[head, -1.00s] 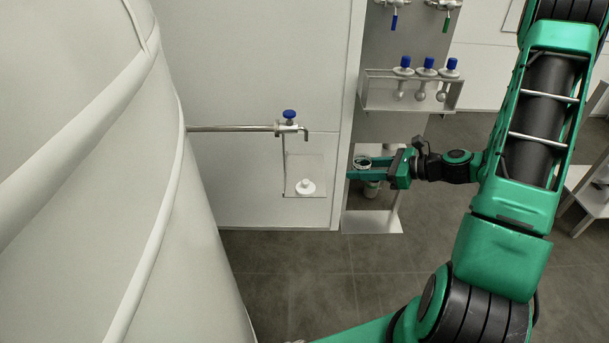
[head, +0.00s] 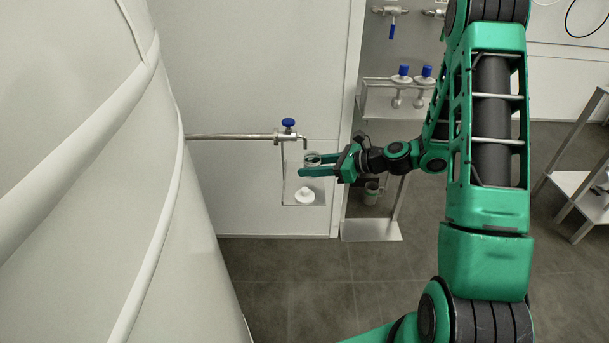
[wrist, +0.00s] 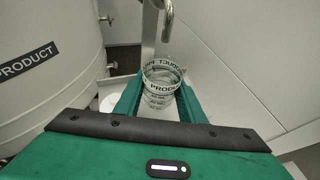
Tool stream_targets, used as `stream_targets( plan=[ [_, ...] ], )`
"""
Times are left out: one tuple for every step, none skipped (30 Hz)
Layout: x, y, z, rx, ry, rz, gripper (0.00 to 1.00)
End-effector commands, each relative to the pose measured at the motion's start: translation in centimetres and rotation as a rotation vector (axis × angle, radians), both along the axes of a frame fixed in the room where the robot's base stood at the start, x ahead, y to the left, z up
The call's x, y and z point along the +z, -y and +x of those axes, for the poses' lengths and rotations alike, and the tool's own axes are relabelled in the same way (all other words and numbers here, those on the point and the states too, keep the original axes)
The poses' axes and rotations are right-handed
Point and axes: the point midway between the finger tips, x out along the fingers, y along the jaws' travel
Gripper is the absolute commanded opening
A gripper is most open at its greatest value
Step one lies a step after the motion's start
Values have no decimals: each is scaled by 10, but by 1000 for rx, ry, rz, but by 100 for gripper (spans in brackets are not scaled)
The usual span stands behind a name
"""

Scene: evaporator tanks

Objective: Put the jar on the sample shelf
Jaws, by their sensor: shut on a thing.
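My gripper (head: 306,165) is shut on a clear glass jar (head: 312,159), held in the air at the end of the outstretched arm. In the wrist view the jar (wrist: 162,84) stands between the two green fingers, open at the top, printed with "PRODUCT". The jar is just below and beside the bent spout (head: 304,145) of the blue-handled tap. Beneath the jar is a small hanging shelf (head: 316,199) with a white lid (head: 305,195) on it. I cannot tell whether this is the sample shelf.
A big white tank (head: 90,180) fills the left. A shelf unit (head: 575,185) stands far right. The floor in front is clear.

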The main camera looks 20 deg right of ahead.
Motion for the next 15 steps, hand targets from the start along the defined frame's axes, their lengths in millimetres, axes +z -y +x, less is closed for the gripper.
stream_targets(
  plan=[
    [0,-4,4,2,2,0,8],
    [0,-6,5,2,2,0,8],
    [0,-7,6,1,1,0,8],
    [0,-8,7,1,1,0,8],
    [0,-9,8,1,0,1,8],
    [0,-11,9,1,0,1,8],
    [0,-12,10,1,0,1,8],
    [1,-14,12,1,1,2,8],
    [-1,-16,14,1,1,2,8],
    [-6,-15,13,-2,-3,2,8],
    [-10,-15,13,-2,-4,3,8],
    [-16,-14,13,-2,-3,2,8],
    [-20,-14,12,-2,-4,2,8],
    [-24,-14,12,-2,-4,2,8],
    [-29,-14,13,-1,-2,2,8]
  ],
)
